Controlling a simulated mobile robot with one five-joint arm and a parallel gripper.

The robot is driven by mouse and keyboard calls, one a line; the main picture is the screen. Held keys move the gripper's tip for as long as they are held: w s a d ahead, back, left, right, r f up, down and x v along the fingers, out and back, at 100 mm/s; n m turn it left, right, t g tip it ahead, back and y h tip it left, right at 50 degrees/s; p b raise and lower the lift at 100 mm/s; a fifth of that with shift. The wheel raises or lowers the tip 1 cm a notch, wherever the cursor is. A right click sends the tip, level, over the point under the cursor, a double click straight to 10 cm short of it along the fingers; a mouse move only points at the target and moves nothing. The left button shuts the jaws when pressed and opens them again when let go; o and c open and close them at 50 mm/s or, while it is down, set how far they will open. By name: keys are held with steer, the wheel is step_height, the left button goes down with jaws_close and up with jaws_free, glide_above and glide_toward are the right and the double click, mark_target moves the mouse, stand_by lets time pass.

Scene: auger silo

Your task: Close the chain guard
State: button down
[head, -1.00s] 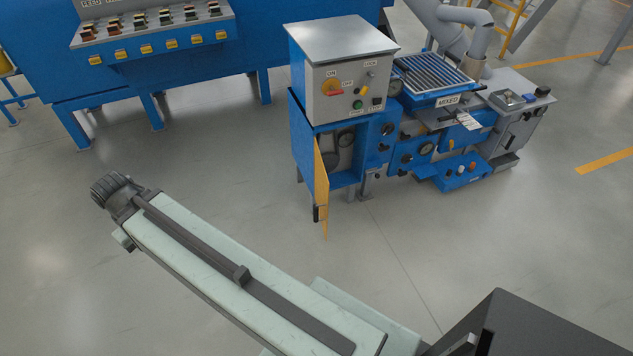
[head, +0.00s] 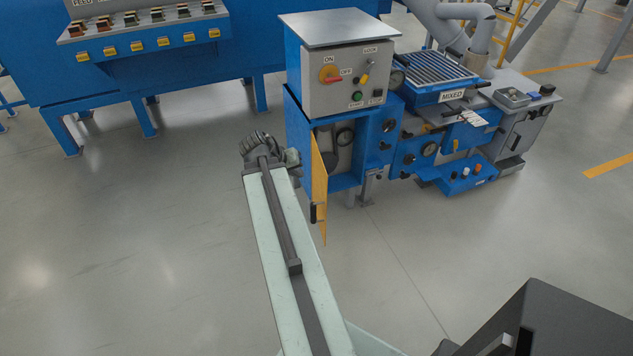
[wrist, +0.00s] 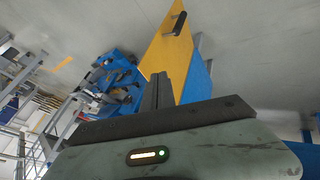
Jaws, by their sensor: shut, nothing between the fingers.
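The chain guard (head: 319,185) is a yellow door panel with a black handle (head: 313,212). It stands open, swung out from the front of the blue cabinet (head: 298,140), so the cabinet's inside shows. In the wrist view the yellow guard (wrist: 168,48) rises just beyond my gripper (wrist: 161,78), with its handle (wrist: 179,23) near the top. The dark fingers are together and empty. They overlap the guard's lower part in the picture; I cannot tell whether they touch it. In the head view my arm's end is left of the guard, and the fingers are not clear.
A grey control box (head: 346,80) with a red and yellow switch tops the cabinet. Blue machinery with a MIXED label (head: 453,96) stands to the right. A large blue machine (head: 150,70) on legs stands behind at left. The floor left and in front is clear.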

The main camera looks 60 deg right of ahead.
steer(key=b, duration=0.9)
glide_toward(326, 182)
step_height(326, 182, down, 5)
steer(key=w, duration=0.3)
steer(key=shift+s+d+r+p, duration=0.2)
steer(key=shift+s+d+p, duration=0.2)
steer(key=shift+s+d, duration=0.4)
steer(key=shift+s+d+r+p, duration=0.2)
steer(key=shift+s+d+p, duration=0.2)
steer(key=shift+s+d, duration=0.4)
